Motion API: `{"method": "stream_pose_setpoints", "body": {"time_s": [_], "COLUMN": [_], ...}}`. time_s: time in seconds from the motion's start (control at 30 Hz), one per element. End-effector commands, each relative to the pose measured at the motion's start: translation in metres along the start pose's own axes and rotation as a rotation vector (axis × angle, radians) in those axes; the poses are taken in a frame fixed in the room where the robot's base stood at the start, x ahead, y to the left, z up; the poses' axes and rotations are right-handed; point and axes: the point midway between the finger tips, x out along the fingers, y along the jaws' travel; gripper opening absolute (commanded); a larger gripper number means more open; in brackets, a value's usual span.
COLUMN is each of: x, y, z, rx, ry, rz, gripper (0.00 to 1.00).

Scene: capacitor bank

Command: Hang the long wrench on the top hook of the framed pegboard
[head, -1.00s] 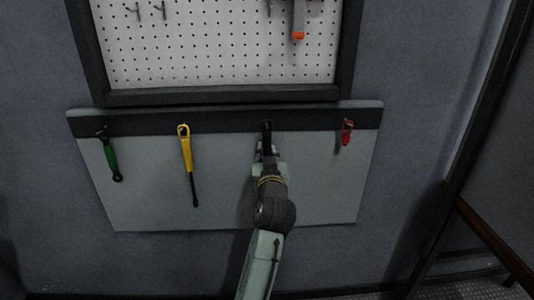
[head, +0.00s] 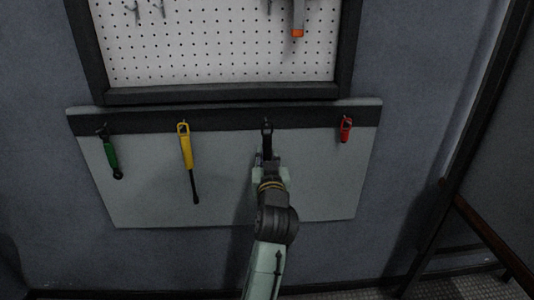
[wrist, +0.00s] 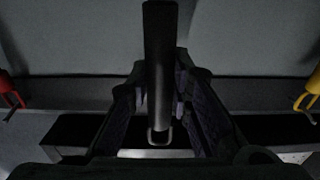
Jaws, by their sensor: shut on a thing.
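The dark tool, taken as the long wrench (head: 267,140), is upright at the third hook from the left on the lower rack, its top end at the hook. Whether the hook still bears it cannot be told. My gripper (head: 266,160) is shut on its handle from below. In the wrist view the dark shaft (wrist: 159,60) runs between the fingers of my gripper (wrist: 158,105). The framed pegboard (head: 220,55) is above the rack, cut off at the top. Hooks (head: 157,9) show at its upper left; the top of the board is out of view.
On the lower rack (head: 225,200) hang a green-handled tool (head: 110,155), a yellow-handled tool (head: 186,150) and a red tool (head: 345,129). A grey tool with an orange end (head: 298,20) hangs on the pegboard. A dark frame post (head: 470,140) stands at right.

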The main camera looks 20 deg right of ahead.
Motion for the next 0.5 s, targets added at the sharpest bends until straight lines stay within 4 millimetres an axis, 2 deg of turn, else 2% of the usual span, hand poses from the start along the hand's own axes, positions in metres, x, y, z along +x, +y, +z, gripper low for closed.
{"method": "stream_pose_setpoints", "body": {"time_s": [0.17, 0.5], "x": [-0.016, -0.065], "y": [0.0, 0.0], "z": [0.0, 0.0], "rx": [0.0, -0.002], "ry": [0.002, 0.002], "rz": [0.0, 0.0], "gripper": [0.0, 0.0]}}
